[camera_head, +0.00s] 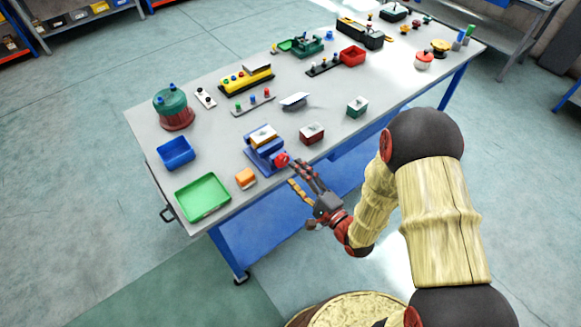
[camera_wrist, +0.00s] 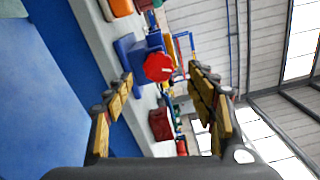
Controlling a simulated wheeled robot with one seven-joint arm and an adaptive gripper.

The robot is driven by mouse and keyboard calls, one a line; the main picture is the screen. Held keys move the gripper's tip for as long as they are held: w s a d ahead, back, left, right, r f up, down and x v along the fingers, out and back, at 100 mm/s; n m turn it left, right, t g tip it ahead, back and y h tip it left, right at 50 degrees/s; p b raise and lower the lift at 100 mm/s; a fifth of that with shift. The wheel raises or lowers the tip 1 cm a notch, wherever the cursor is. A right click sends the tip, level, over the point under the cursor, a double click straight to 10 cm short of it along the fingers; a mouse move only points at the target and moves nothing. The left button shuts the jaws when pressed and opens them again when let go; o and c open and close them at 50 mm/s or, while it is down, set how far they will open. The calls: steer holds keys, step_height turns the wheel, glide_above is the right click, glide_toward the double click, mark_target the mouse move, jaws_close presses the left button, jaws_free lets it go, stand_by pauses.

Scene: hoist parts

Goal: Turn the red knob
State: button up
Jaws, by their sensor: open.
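The red knob (camera_head: 282,160) sits on the front face of a blue device (camera_head: 262,158) near the table's front edge. In the wrist view the red knob (camera_wrist: 159,67) is round with a pale mark and shows ahead, between my two fingers. My gripper (camera_head: 299,178) is open and empty, just in front of the table edge and close to the knob. In the wrist view my gripper's fingers (camera_wrist: 160,83) are spread wide on either side. I see no clear contact between fingers and knob. The blue device (camera_wrist: 130,50) also shows behind the knob.
The grey table (camera_head: 225,135) carries an orange block (camera_head: 245,178), a green tray (camera_head: 203,197) and a blue bin (camera_head: 176,152) to the left of the device. A dark red box (camera_head: 312,134) and a green box (camera_head: 357,106) stand to its right. Floor in front is clear.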

steer(key=v, duration=0.6)
steer(key=shift+s+d, duration=0.25)
steer(key=shift+s, duration=0.05)
